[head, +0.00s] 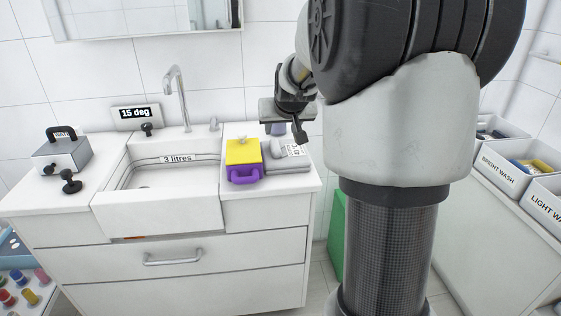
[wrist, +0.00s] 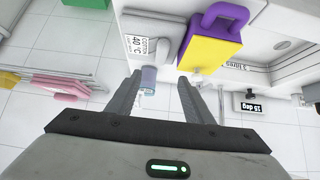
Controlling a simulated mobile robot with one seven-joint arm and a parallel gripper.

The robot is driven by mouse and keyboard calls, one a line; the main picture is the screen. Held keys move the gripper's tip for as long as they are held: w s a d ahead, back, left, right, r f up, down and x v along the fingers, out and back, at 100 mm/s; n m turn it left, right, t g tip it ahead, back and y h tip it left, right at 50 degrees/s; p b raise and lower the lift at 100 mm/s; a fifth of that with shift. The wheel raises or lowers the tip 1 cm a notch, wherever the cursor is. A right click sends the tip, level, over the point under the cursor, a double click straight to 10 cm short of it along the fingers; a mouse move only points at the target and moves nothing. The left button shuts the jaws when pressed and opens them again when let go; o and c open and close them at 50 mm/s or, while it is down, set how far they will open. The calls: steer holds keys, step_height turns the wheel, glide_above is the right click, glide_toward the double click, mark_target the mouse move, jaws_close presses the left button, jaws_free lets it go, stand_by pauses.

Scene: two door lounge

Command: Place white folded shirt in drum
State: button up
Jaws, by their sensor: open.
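A flat, pale, folded-looking item (head: 288,165) with a printed care label lies at the right end of the sink counter. It may be the white folded shirt; I cannot tell for sure. In the wrist view its label reads "cotton 40 °C" (wrist: 137,45). My gripper (head: 283,122) is above the back of the counter's right end, beyond this item. In the wrist view my gripper (wrist: 160,98) is open, with a bluish cylinder (wrist: 148,78) showing between its fingers; I cannot tell that it touches it. I see no drum in either view.
A yellow and purple box with a handle (head: 243,160) stands left of the pale item. The sink (head: 150,178) and tap (head: 178,95) are further left. A grey box (head: 63,152) is at far left. Labelled bins, "Bright wash" (head: 500,165) and "Light" (head: 545,205), stand at right.

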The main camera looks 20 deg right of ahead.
steer(key=b, duration=0.2)
glide_toward(275, 145)
steer(key=x, duration=0.3)
steer(key=shift+w+d, duration=0.35)
steer(key=shift+w, duration=0.05)
steer(key=x, duration=0.4)
steer(key=shift+a+f+b, duration=0.15)
steer(key=shift+f+b, duration=0.2)
steer(key=shift+f, duration=0.1)
steer(key=shift+w+f, duration=0.3)
steer(key=shift+w, duration=0.1)
jaws_close()
